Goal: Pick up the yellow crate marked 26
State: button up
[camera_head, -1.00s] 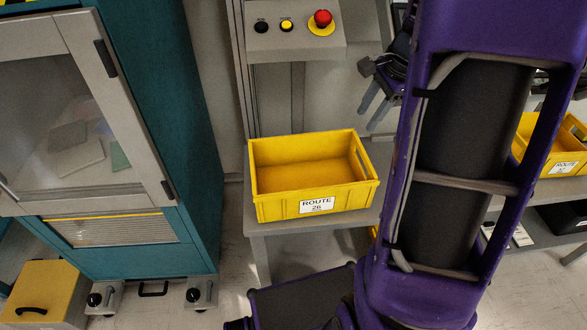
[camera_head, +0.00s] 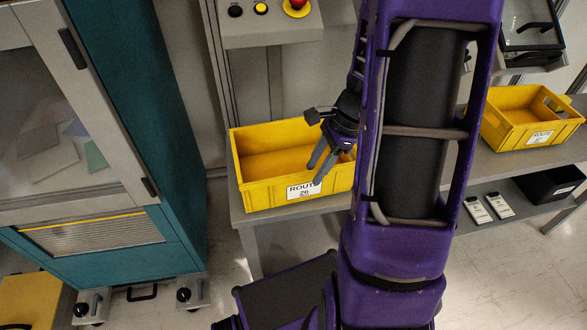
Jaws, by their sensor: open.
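The yellow crate (camera_head: 260,196) with a white label reading ROUTE 26 sits upright on the grey bench, left of the middle of the picture. It looks empty where its inside shows. My gripper (camera_head: 320,172) is open, with its two grey fingers pointing down in front of the crate's right part in the picture. The fingers overlap the label's upper right. I cannot tell whether they touch the crate. My purple arm hides the crate's right end.
Another yellow crate (camera_head: 525,122) with a ROUTE label stands on the bench (camera_head: 463,172) at right. A black bin (camera_head: 548,193) is on the lower shelf. A control box with a red button (camera_head: 296,5) is above. A teal cabinet (camera_head: 140,120) stands at left.

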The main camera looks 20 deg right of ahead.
jog(key=shift+w+a+r+b+x, duration=0.15)
jog(key=shift+b+x, duration=0.1)
jog(key=shift+x, duration=0.95)
jog(key=shift+w+a+b+x, duration=0.15)
jog(key=shift+a+b+x, duration=0.1)
jog(key=shift+x, duration=0.95)
jog(key=shift+w+a+r+b+x, duration=0.15)
jog(key=shift+b+x, duration=0.1)
jog(key=shift+x, duration=0.95)
jog(key=shift+c, duration=0.2)
jog(key=shift+d, duration=0.1)
grip_shut()
jog(key=shift+w, duration=0.1)
